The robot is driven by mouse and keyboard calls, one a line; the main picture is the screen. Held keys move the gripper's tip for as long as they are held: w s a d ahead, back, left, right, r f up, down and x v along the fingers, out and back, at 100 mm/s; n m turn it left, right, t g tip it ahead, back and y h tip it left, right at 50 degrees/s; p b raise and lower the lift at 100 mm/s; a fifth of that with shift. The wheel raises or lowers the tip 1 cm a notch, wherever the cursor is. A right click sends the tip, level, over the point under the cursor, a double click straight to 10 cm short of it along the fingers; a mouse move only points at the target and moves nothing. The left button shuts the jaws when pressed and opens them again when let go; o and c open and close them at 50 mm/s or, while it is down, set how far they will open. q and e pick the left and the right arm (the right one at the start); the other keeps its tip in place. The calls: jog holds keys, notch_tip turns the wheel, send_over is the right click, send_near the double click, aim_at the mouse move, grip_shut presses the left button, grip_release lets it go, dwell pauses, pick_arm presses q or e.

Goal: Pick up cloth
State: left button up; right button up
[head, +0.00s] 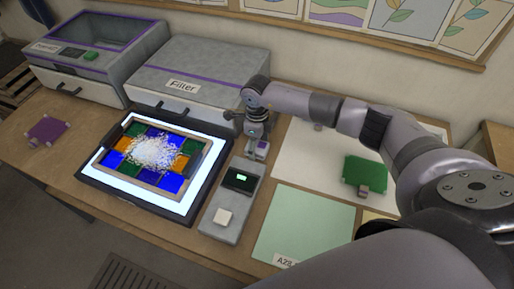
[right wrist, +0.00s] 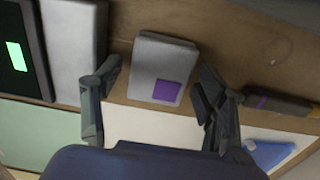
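I cannot tell for sure which thing is the cloth. A flat purple square (head: 47,130) with pale tabs lies at the table's far left in the head view. A green square piece (head: 364,172) with a grey tab lies on the right. My right gripper (head: 257,142) points down beside the grey device. In the right wrist view my right gripper (right wrist: 155,80) is open, its fingers on either side of a small grey block (right wrist: 158,55) with a purple patch. There are gaps between block and fingers. My left gripper is not in view.
A lit panel (head: 88,172) holds a framed coloured-glass picture (head: 200,135) heaped with white grains. The device (head: 213,212) with a green display stands right of it. A filter box (head: 205,62) stands behind. A pale green sheet (head: 305,225) lies in front. A dark-and-orange tool (right wrist: 280,103) lies nearby.

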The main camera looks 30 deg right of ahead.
aim_at(257, 146)
jog(key=c, duration=1)
jog(key=shift+r, duration=0.1)
notch_tip(257, 146, up, 20)
jog(key=b, duration=0.4)
